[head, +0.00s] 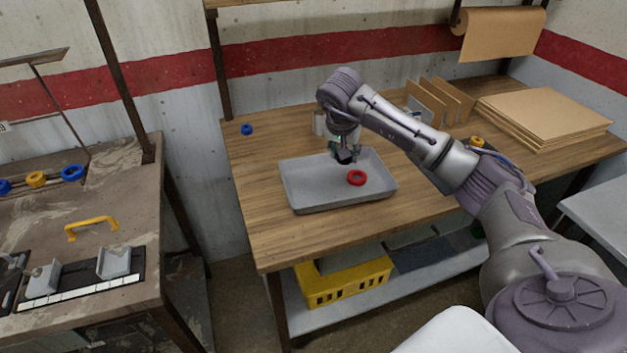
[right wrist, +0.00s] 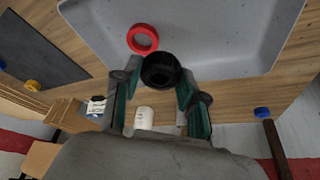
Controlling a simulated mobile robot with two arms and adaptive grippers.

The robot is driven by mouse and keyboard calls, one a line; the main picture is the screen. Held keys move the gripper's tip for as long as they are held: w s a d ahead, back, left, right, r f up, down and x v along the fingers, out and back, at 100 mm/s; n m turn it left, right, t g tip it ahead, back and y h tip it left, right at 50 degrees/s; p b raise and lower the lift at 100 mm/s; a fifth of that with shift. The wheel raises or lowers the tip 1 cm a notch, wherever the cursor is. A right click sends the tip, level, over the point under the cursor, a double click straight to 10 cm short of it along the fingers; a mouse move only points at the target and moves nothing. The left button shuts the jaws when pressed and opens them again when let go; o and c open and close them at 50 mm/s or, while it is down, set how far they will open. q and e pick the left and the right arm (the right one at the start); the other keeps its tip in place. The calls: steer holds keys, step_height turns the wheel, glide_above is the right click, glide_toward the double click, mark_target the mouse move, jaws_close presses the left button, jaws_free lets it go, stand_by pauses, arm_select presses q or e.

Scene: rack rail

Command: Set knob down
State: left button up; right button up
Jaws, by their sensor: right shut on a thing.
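A black knob (right wrist: 161,71) is held between the fingers of my right gripper (right wrist: 160,84), which is shut on it. In the head view my right gripper (head: 345,154) is over the back part of the grey tray (head: 310,200), with the dark knob (head: 344,157) at its tips. I cannot tell whether the knob touches the tray. A red ring (head: 356,178) lies in the tray, close to the knob; it also shows in the right wrist view (right wrist: 142,39). My left gripper is not in view.
The tray stands on a wooden table (head: 260,230). A blue knob (head: 247,129) and a yellow knob (head: 477,141) are on the table. Cardboard sheets (head: 545,115) lie at the right. A yellow crate (head: 345,285) is on the lower shelf. The tray's front area is clear.

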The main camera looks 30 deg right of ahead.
steer(key=p, duration=0.1)
glide_above(315, 186)
steer(key=s, duration=0.1)
steer(key=f, duration=0.4)
steer(key=shift+a, duration=0.3)
steer(key=shift+w+a+f, duration=0.1)
steer(key=shift+a, duration=0.1)
steer(key=shift+a+f+p, duration=0.1)
steer(key=shift+f+p, duration=0.2)
steer(key=shift+f, duration=0.05)
step_height(315, 186, down, 3)
steer(key=shift+f+p, duration=0.15)
steer(key=shift+p, duration=0.25)
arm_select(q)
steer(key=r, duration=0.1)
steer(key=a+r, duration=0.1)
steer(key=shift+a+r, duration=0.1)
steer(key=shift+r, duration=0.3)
arm_select(e)
steer(key=shift+f, duration=0.1)
steer(key=shift+f, duration=0.2)
steer(key=o, duration=1.1)
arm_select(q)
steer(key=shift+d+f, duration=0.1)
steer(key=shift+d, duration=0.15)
arm_select(e)
steer(key=shift+o, duration=0.2)
